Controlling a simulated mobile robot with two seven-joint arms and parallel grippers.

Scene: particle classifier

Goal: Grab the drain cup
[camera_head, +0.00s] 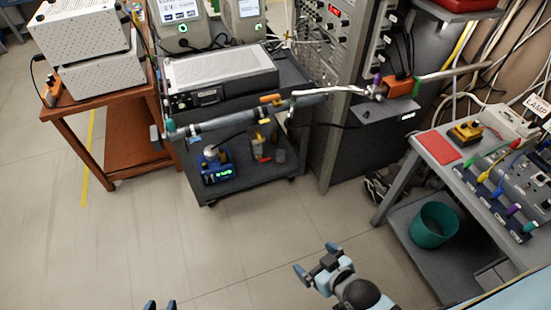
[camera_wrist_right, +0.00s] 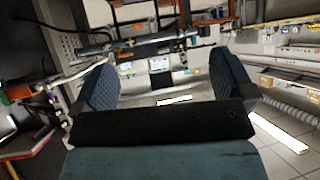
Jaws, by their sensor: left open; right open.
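A small dark grey cup (camera_head: 279,156) stands on the cart's lower shelf, beside a small red and yellow item (camera_head: 260,148). A larger teal cup-shaped container (camera_head: 433,225) stands upright on the lower shelf of the right table. I cannot tell for sure which is the drain cup. My right gripper (camera_head: 316,260) is open and empty above the floor, left of the teal container and well apart from both. In the right wrist view its two fingers (camera_wrist_right: 150,82) are spread with nothing between them. My left gripper (camera_head: 160,306) shows only its fingertips at the bottom edge, apart and empty.
A grey cart (camera_head: 240,185) carries a blue device (camera_head: 217,168) with a green display. A long grey tube (camera_head: 240,115) with an orange valve (camera_head: 270,99) runs above the cart's lower shelf. A brown table (camera_head: 110,115) stands left. The floor between is clear.

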